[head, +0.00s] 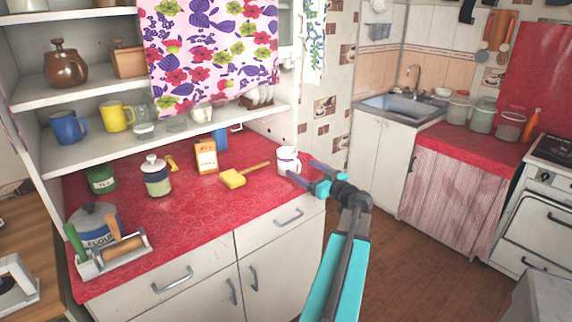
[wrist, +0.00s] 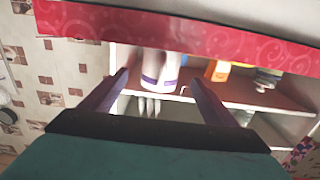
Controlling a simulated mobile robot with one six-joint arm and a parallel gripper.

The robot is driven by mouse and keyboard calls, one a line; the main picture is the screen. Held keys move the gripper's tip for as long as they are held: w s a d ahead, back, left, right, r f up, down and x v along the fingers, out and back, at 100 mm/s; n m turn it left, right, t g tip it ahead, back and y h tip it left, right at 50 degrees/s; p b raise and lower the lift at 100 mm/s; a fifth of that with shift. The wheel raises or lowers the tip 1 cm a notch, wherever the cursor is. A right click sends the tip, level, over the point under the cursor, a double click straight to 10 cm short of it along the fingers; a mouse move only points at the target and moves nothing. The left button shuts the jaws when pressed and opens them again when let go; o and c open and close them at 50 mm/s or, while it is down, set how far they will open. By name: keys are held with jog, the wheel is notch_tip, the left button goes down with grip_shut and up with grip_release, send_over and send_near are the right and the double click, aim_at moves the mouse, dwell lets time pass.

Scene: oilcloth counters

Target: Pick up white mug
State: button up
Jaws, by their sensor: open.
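The white mug (head: 287,158) stands upright near the right end of the red oilcloth counter (head: 215,215) in the head view. In the wrist view the mug (wrist: 158,68) shows partly, with a purple band, ahead and in line with the gap between the fingers. My gripper (head: 298,167) is open and empty, its two fingers pointing at the mug from the front right. In the wrist view my gripper (wrist: 160,77) has its fingers apart on either side of the mug's outline. I cannot tell whether either finger touches it.
A yellow brush (head: 234,179) lies left of the mug, and an orange box (head: 206,156) stands behind it. Above is a shelf with a yellow mug (head: 116,116) and a blue mug (head: 68,127). A flowered cloth (head: 210,50) hangs over the shelves. The counter's front middle is clear.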

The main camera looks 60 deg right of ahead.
aim_at(287, 159)
jog(key=shift+p+x, duration=0.5)
jog(key=shift+x, duration=1.7)
jog(key=shift+w, duration=0.1)
jog(key=shift+w+d+r+p, duration=0.15)
jog(key=shift+w+r+p, duration=0.05)
jog(key=shift+w+p, duration=0.4)
jog(key=shift+p+x, duration=0.8)
jog(key=shift+x, duration=1.1)
jog(key=shift+f, duration=0.15)
jog(key=c, duration=1.4)
jog(key=shift+o, duration=0.2)
